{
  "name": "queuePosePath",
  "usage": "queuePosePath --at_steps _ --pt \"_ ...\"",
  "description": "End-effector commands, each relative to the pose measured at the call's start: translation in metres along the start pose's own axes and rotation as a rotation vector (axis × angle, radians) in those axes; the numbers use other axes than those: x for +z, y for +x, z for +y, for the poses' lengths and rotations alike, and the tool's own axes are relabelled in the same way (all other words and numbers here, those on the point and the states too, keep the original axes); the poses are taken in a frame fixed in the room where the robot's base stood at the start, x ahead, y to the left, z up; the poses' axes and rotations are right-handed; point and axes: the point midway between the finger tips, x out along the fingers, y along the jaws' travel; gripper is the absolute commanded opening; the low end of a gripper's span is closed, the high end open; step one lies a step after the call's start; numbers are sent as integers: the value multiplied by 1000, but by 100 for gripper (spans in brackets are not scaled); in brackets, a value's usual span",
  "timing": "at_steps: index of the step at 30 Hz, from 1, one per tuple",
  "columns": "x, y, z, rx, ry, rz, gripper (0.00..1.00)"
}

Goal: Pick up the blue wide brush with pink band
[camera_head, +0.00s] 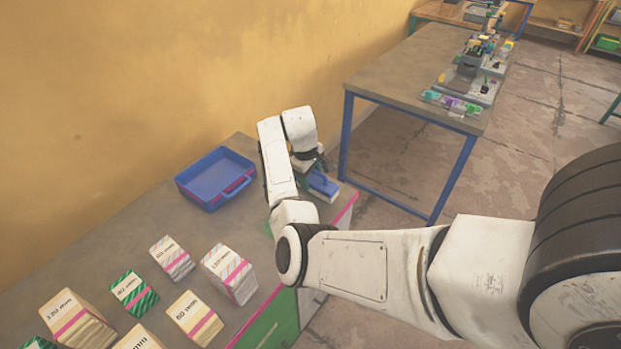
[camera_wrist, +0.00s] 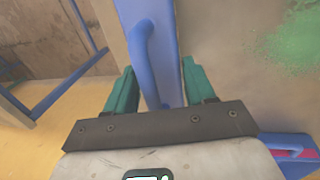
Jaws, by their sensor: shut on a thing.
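The blue wide brush (camera_head: 323,185) is at the far right end of the grey worktop, with pale bristles on its lower side. I cannot make out a pink band on it. In the wrist view, its blue body with a curved handle (camera_wrist: 172,45) lies between the teal fingers. My gripper (camera_head: 314,172) is shut on the brush; it also shows in the wrist view (camera_wrist: 157,85). My wrist partly hides the brush in the head view, and I cannot tell whether it touches the worktop.
A blue tray (camera_head: 188,191) stands left of my arm near the yellow wall. Several striped card stacks (camera_head: 195,318) lie at the near left. The worktop (camera_head: 130,215) between them is bare. Across a floor gap, another table (camera_head: 400,72) with blue legs carries small items.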

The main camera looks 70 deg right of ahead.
Motion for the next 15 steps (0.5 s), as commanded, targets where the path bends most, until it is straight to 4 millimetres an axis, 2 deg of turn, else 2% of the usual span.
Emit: queuePosePath --at_steps 4,5,6,15 --pt "-1 -16 4 3 3 3 18" --pt "-1 -21 6 4 3 4 11" --pt "1 -28 6 4 3 3 11" --pt "44 -88 -5 5 3 5 11"
